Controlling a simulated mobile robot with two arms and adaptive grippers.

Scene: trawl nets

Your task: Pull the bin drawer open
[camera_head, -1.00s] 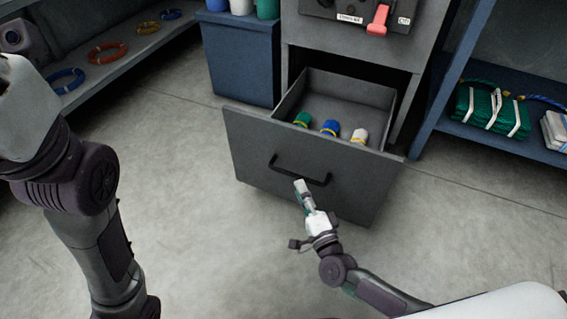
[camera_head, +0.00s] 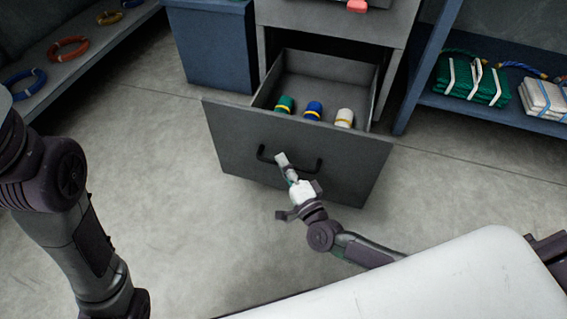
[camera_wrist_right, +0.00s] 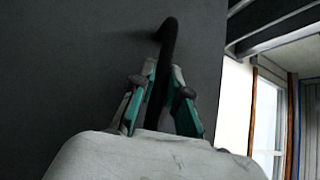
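The bin drawer (camera_head: 230,145) is a dark grey box drawer, standing well out of its grey cabinet (camera_head: 330,30). Green (camera_head: 284,104), blue (camera_head: 313,110) and white (camera_head: 344,117) rolls with yellow bands lie inside, near its front. A black bar handle (camera_head: 314,169) crosses the drawer front. My right gripper (camera_head: 283,161) is at the left half of this handle. In the right wrist view its fingers (camera_wrist_right: 160,100) lie on both sides of the handle (camera_wrist_right: 168,35) and appear closed on it. My left arm shows at the left, but its gripper is out of frame.
A blue cabinet (camera_head: 210,50) stands left of the drawer cabinet. A blue shelf (camera_head: 450,103) at right holds folded green netting (camera_head: 472,80) and a white bundle (camera_head: 545,98). A left bench holds rope rings (camera_head: 68,48). Bare concrete floor surrounds the drawer front.

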